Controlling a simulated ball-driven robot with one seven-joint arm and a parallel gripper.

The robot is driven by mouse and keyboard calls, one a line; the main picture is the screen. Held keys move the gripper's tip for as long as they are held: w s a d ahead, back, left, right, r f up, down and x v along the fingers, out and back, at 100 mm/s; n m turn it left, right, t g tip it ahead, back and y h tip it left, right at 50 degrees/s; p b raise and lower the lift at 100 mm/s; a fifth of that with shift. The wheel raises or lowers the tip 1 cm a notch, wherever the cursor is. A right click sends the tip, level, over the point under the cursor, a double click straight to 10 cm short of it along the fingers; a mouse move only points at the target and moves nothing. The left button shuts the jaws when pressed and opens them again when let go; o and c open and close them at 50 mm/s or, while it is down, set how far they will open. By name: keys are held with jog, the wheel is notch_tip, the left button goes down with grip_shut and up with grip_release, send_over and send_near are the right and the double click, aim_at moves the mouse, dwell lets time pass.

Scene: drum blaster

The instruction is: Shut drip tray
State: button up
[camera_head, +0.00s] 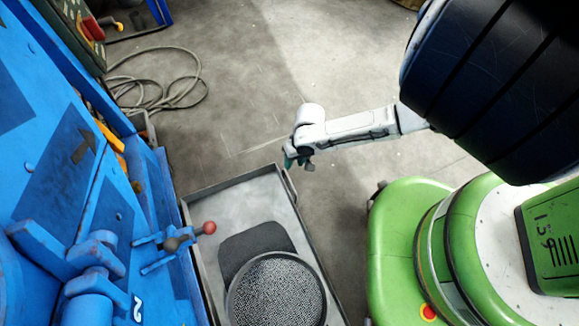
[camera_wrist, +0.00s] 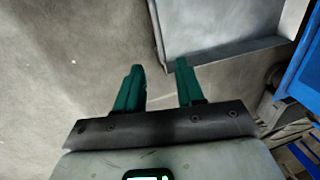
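The drip tray (camera_head: 235,206) is a grey, shallow rectangular tray. In the head view it sticks out to the right of the blue machine, low near the floor. My gripper (camera_head: 298,162) is beside the tray's far right corner, pointing down. In the wrist view, my gripper (camera_wrist: 160,76) has its two green fingers apart with nothing held between them. The tray's grey wall (camera_wrist: 225,52) shows just beyond the fingertips, with its corner appearing between them and the right one overlapping its lower edge. I cannot tell whether a finger touches the tray.
A dark mat (camera_head: 252,240) and a round mesh-topped container (camera_head: 275,292) are in the tray. The blue machine (camera_head: 60,150) fills the left, with a red-knobbed lever (camera_head: 208,228) above the tray. A coiled cable (camera_head: 165,85) lies on the floor behind.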

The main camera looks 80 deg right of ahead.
jog(key=f+b, duration=0.1)
jog(key=f, duration=0.2)
jog(key=w+f+b, duration=0.1)
jog(key=f+b, duration=0.1)
jog(key=f, duration=0.1)
jog(key=a+f+b, duration=0.1)
jog(key=f+b, duration=0.1)
jog(key=f, duration=0.1)
jog(key=shift+w+f, duration=0.2)
jog(key=shift+c, duration=0.4)
grip_shut()
